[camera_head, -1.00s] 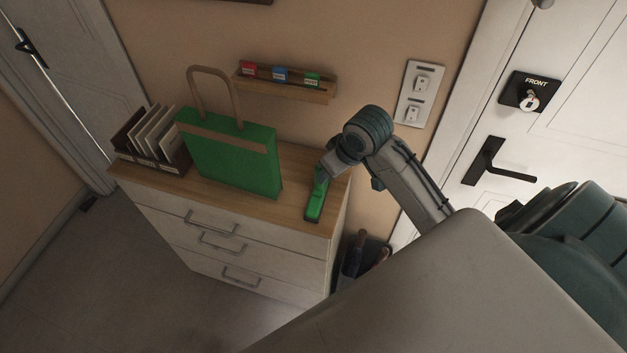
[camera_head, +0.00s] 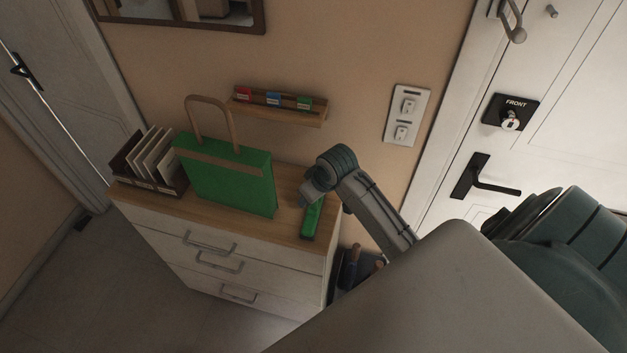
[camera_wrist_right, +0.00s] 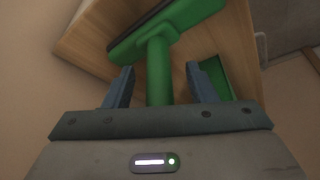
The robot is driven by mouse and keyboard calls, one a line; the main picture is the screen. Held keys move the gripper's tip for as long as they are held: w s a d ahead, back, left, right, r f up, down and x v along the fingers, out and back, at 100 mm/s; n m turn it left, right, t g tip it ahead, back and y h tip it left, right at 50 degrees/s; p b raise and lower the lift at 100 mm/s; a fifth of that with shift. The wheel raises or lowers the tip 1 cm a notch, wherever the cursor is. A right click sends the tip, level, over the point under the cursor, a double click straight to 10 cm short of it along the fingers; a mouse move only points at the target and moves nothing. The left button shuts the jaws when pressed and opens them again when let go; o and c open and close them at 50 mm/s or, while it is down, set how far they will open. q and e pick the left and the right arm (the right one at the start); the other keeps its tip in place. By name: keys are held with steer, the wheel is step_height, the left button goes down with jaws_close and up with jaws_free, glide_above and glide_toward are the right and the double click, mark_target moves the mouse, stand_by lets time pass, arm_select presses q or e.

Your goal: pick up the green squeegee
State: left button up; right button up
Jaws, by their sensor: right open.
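The green squeegee (camera_head: 312,219) lies on the wooden top of the dresser (camera_head: 290,232), near its right end. My right gripper (camera_head: 307,196) is over its far part and hides some of it in the head view. In the right wrist view the squeegee's green handle (camera_wrist_right: 159,72) runs between the two open fingers of the right gripper (camera_wrist_right: 160,84). The wider head with a dark edge lies beyond the fingertips. The fingers stand apart from the handle on both sides. My left gripper is not in view.
A green bag (camera_head: 230,180) stands left of the squeegee, with a file holder (camera_head: 150,165) farther left. A small wall shelf (camera_head: 280,108) with coloured items is above. A container with handles (camera_head: 352,268) stands beside the dresser. The white front door (camera_head: 560,120) is at right.

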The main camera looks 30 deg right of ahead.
steer(key=shift+w+f, duration=0.2)
steer(key=shift+f, duration=0.2)
steer(key=shift+c, duration=0.4)
jaws_close()
